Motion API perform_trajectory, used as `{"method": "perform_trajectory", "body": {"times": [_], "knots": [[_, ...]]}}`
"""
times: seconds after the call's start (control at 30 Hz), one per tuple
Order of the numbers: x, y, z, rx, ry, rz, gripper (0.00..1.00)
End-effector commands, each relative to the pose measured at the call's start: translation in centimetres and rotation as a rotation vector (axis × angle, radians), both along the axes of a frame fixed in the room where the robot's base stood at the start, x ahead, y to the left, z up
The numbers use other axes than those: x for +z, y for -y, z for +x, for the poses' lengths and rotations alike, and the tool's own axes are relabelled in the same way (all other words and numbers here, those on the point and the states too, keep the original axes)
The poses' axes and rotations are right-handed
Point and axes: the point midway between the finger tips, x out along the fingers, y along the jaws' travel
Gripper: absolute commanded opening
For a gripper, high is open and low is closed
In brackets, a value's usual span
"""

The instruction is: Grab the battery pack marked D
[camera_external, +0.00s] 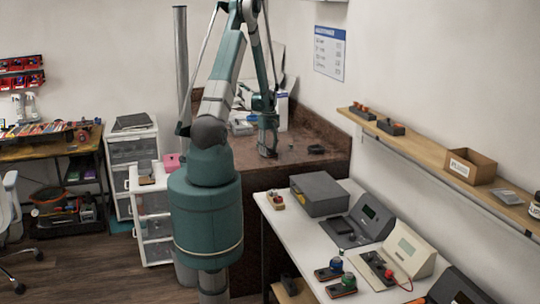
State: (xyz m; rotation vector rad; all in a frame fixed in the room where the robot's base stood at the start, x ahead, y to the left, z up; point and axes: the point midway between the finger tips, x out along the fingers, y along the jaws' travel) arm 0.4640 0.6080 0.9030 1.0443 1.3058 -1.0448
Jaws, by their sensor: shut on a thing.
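My gripper (267,150) is at the end of my arm, pointing down over the brown bench (295,150) at the back. It is shut on a small dark thing between its fingertips. The thing is too small and too covered by the fingers to identify, and I cannot tell whether it touches the bench top. No letter D can be read on anything in view, so I cannot tell which thing is the battery pack marked D.
A small dark ring-like item (316,149) lies on the bench right of my gripper. A white table (290,234) with grey and cream devices stands in front. A wall shelf (420,158) at the right holds dark blocks and a cardboard box (470,167).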

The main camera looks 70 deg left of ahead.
Motion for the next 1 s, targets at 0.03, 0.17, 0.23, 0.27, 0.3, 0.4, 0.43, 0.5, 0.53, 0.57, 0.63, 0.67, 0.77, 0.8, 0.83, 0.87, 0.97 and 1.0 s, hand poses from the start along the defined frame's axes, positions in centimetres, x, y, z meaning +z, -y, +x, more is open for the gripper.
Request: {"method": "perform_trajectory", "body": {"times": [0.03, 0.17, 0.23, 0.27, 0.3, 0.4, 0.43, 0.5, 0.53, 0.57, 0.63, 0.67, 0.77, 0.8, 0.83, 0.87, 0.97, 1.0], "knots": [[0.1, 0.0, 0.0, 0.0, 0.0, 0.0, 0.18], [0.6, 0.0, 0.0, 0.0, 0.0, 0.0, 0.18], [1.1, 0.0, 0.0, 0.0, 0.0, 0.0, 0.18], [1.3, 0.0, 0.0, 0.0, 0.0, 0.0, 0.18], [1.6, 0.0, 0.0, 0.0, 0.0, 0.0, 0.18], [2.5, 0.0, 0.0, 0.0, 0.0, 0.0, 0.18], [2.8, 0.0, 0.0, 0.0, 0.0, 0.0, 0.18], [3.6, 0.0, 0.0, 0.0, 0.0, 0.0, 0.18], [3.9, 0.0, 0.0, 0.0, 0.0, 0.0, 0.18], [4.3, 0.0, 0.0, 0.0, 0.0, 0.0, 0.18], [5.1, 0.0, 0.0, 0.0, 0.0, 0.0, 0.18], [5.5, 0.0, 0.0, 0.0, 0.0, 0.0, 0.18], [6.7, 0.0, 0.0, 0.0, 0.0, 0.0, 0.18], [7.1, 0.0, 0.0, 0.0, 0.0, 0.0, 0.18], [7.4, 0.0, 0.0, 0.0, 0.0, 0.0, 0.18], [7.7, 0.0, 0.0, 0.0, 0.0, 0.0, 0.18], [8.6, 0.0, 0.0, 0.0, 0.0, 0.0, 0.18], [8.9, 0.0, 0.0, 0.0, 0.0, 0.0, 0.18]]}}
